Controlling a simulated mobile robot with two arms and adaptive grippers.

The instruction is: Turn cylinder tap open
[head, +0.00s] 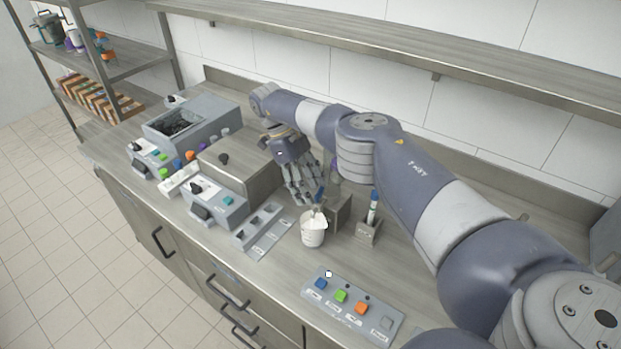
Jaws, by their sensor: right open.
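My right gripper (308,195) reaches in from the right and points down, its fingers spread open. It is above and just behind a white cup (312,236) on the counter. A small grey block (340,213) stands just right of the cup. Small blue and purple parts show beside the fingertips; I cannot tell clearly which is the cylinder or its tap, as the hand partly covers that spot. I see nothing held in the right gripper, and cannot tell if it touches anything. My left gripper is not in view.
A small holder with a blue-topped upright item (373,207) stands right of the block. A button panel (352,306) lies in front. Grey machines (243,160) fill the left of the counter. A long shelf (400,48) runs along the wall above my arm.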

